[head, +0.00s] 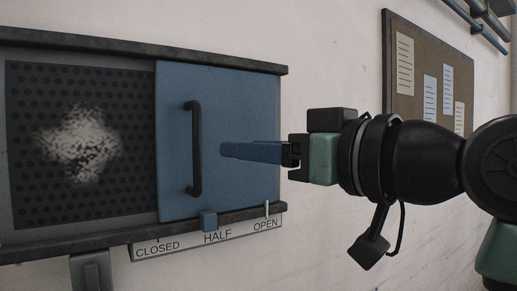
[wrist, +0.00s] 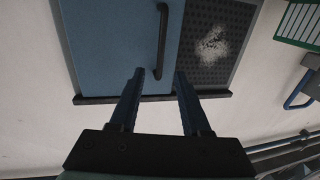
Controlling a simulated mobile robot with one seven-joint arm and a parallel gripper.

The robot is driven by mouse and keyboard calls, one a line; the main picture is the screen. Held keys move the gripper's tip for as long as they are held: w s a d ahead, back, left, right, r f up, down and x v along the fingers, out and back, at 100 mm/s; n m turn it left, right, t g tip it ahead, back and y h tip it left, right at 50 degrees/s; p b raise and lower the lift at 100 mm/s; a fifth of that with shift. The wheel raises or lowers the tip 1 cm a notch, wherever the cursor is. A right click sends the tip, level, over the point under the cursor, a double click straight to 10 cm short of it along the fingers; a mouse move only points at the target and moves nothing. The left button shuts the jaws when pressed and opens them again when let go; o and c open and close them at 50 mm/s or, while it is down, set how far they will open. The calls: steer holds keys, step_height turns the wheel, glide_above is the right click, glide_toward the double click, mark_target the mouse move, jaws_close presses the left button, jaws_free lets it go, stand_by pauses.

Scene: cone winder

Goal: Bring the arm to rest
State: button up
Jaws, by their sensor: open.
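My gripper (head: 224,150) has its blue fingers pointing left in the head view, in front of the blue sliding panel (head: 238,100). In the wrist view my gripper (wrist: 160,74) is open, with a clear gap between its fingers and nothing held. The black upright handle (head: 194,148) is on the panel, left of the fingertips in the head view with a visible gap. In the wrist view the handle (wrist: 163,40) lines up between the fingertips; its distance from them is hard to tell there.
Left of the panel is a dark perforated screen (head: 30,150) with a pale fuzzy patch (head: 82,143). A notice board (head: 432,50) hangs at upper right. Pale wall surrounds these.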

steer(key=s+d+f+m+t+h+b, duration=0.1)
steer(key=s+f+m+t+h+b, duration=0.2)
steer(key=s+t+h, duration=0.3)
steer(key=s+d+f+m+t+h+b, duration=0.1)
steer(key=s+f+m+t+h+b, duration=0.1)
steer(key=s+m+t+h+b, duration=0.3)
steer(key=m+t+h, duration=0.1)
steer(key=t+h, duration=0.1)
steer(key=t, duration=0.2)
steer(key=shift+s+d+f, duration=0.3)
steer(key=shift+s+f, duration=0.05)
steer(key=shift+f, duration=0.05)
stand_by(1.0)
